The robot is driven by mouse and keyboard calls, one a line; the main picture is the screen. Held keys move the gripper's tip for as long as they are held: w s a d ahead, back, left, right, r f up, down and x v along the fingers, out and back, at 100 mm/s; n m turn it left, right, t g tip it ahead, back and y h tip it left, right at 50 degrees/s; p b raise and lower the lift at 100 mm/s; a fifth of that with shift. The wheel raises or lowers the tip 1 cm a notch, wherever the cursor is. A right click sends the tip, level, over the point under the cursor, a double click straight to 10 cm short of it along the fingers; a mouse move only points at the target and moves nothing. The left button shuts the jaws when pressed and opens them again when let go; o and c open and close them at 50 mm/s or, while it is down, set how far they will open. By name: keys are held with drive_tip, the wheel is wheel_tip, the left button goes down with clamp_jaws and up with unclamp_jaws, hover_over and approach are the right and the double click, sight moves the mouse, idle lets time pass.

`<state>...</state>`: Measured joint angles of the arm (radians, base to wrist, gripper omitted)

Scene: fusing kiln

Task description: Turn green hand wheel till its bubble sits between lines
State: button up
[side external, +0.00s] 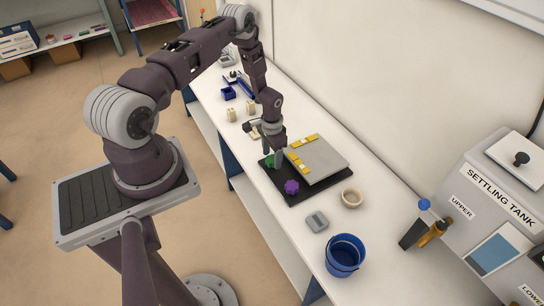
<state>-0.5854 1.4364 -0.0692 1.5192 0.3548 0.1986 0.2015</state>
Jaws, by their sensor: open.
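The green hand wheel (269,162) sits at the left corner of a black base plate (309,199) on the bench. My gripper (271,152) is open, pointing down right at the green wheel, and partly covers it. I cannot tell whether the fingers touch the wheel. A purple hand wheel (292,187) sits at the near edge of the same base. A grey plate (325,158) lies on the base, with yellow level strips (299,161) along its edges. The bubbles and their lines are too small to make out.
A beige ring (352,198), a grey box (317,221) and a blue bucket (345,256) stand to the right of the base. Beige blocks (250,107) and a blue tray (228,93) lie behind. The settling tank (500,215) stands at the far right.

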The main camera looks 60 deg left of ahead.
wheel_tip(320, 180, up, 7)
drive_tip(key=shift+w+f, duration=0.1)
drive_tip(key=shift+f, duration=0.05)
wheel_tip(320, 180, up, 9)
drive_tip(key=w, duration=0.3)
wheel_tip(320, 180, up, 8)
drive_tip(key=t+y, duration=0.1)
hover_over(272, 159)
drive_tip(key=w+d, duration=0.3)
drive_tip(key=s+d+r+t, duration=0.1)
drive_tip(key=s+d+r, duration=0.15)
drive_tip(key=r, duration=0.45)
drive_tip(key=s+d+r, duration=0.1)
drive_tip(key=d+r, duration=0.3)
drive_tip(key=r, duration=0.3)
drive_tip(key=s+d+r+t, duration=0.1)
drive_tip(key=s+d+r, duration=0.2)
drive_tip(key=s, duration=0.4)
drive_tip(key=s+d+r+t, duration=0.1)
drive_tip(key=s+d+r, duration=0.3)
drive_tip(key=s, duration=0.3)
drive_tip(key=s+d+r+t+h, duration=0.1)
drive_tip(key=s+d+r, duration=0.3)
drive_tip(key=s, duration=0.3)
drive_tip(key=shift+d+r+t, duration=0.15)
drive_tip(key=shift+d+t, duration=0.15)
drive_tip(key=shift+d, duration=0.05)
